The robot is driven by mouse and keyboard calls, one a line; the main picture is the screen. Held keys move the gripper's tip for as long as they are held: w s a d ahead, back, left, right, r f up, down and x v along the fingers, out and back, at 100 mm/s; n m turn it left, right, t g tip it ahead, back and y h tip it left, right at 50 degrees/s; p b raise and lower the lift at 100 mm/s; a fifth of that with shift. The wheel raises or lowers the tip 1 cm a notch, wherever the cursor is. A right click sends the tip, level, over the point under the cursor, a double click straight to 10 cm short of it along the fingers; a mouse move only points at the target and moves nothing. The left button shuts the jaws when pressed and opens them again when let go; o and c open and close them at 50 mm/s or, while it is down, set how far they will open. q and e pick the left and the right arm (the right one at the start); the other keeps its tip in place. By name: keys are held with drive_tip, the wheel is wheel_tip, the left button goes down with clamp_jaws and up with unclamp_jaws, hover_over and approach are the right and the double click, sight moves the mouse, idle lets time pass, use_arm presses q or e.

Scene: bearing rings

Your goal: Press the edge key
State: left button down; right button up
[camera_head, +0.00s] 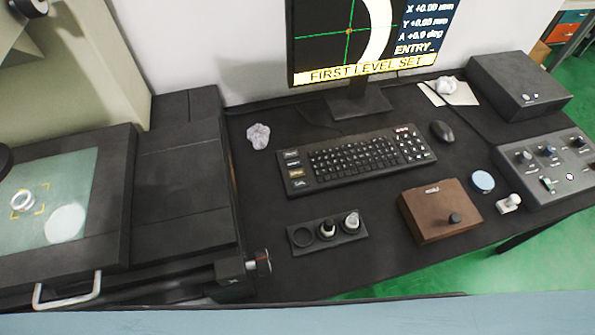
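A black keyboard (355,158) lies on the dark table in front of the monitor. A column of larger labelled keys (295,168) stands at its left end, one of them with an orange label (296,174). The labels are too small to read, so I cannot tell which is the edge key. The monitor (365,42) shows a white arc with green crosshairs, X, Y and A readings, "ENTRY_" and a yellow bar reading "FIRST LEVEL SET". Neither of my grippers is in view.
A measuring machine with a glass stage (55,205) holding a ring (22,201) stands at left. A small holder (304,238), a brown box with a knob (440,208), a mouse (442,131) and a control box (548,165) surround the keyboard. Crumpled paper (258,136) lies to its left.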

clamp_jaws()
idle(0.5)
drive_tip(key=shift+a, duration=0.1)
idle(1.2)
